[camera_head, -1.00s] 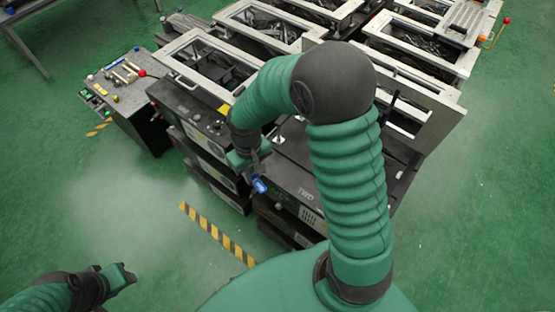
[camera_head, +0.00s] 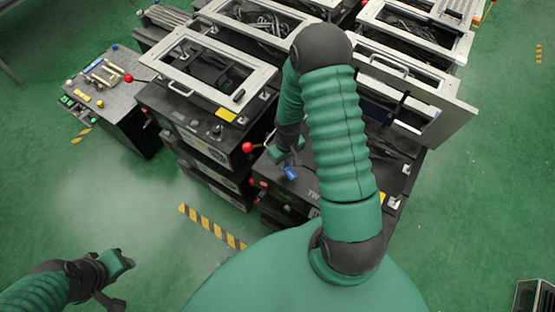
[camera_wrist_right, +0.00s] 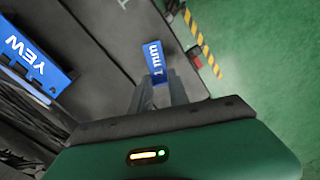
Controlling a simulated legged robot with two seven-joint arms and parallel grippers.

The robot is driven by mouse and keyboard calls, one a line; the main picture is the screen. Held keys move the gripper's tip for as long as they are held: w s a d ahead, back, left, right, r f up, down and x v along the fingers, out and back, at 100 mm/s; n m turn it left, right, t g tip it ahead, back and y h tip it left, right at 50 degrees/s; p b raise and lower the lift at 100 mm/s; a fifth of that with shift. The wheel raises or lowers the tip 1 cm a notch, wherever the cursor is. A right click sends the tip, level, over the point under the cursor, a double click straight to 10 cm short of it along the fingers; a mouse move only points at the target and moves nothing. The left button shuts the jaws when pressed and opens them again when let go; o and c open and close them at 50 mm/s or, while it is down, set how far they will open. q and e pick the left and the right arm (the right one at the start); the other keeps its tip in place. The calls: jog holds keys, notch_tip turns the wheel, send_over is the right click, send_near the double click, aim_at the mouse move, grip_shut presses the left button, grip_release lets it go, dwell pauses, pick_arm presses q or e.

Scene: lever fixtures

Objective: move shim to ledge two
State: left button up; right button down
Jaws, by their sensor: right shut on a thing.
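The shim (camera_head: 290,173) is a small blue piece. In the right wrist view the shim (camera_wrist_right: 155,59) shows white lettering that reads "1 mm". My right gripper (camera_head: 287,160) is shut on it and holds it over a black box top (camera_head: 314,178) with part of a "TW" label showing. In the right wrist view the gripper's fingers (camera_wrist_right: 158,84) close on the shim's lower end. I cannot tell whether the shim touches the surface. My left gripper (camera_head: 120,268) hangs at the lower left, away from the fixtures; its jaw gap is unclear.
A neighbouring black fixture (camera_head: 185,122) stands left, with red-knobbed levers nearby (camera_head: 247,147). Open metal frames (camera_head: 207,70) rise behind. A small control bench (camera_head: 113,95) is far left.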

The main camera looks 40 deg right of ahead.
jog(key=w, duration=0.3)
jog(key=f, duration=0.2)
jog(key=f+p, duration=0.1)
jog(key=shift+d+f, duration=0.25)
jog(key=shift+f, duration=0.1)
jog(key=shift+w+f, duration=0.15)
jog(key=shift+a, duration=0.2)
jog(key=c, duration=1.4)
grip_release()
jog(key=shift+a, duration=0.1)
jog(key=shift+o, duration=0.8)
pick_arm(q)
jog(key=shift+s+d+r, duration=0.15)
jog(key=shift+d+r, duration=0.05)
jog(key=shift+r, duration=0.25)
jog(key=shift+s+d+r, duration=0.15)
jog(key=shift+d+r, duration=0.05)
jog(key=shift+r, duration=0.25)
pick_arm(e)
jog(key=shift+d, duration=0.2)
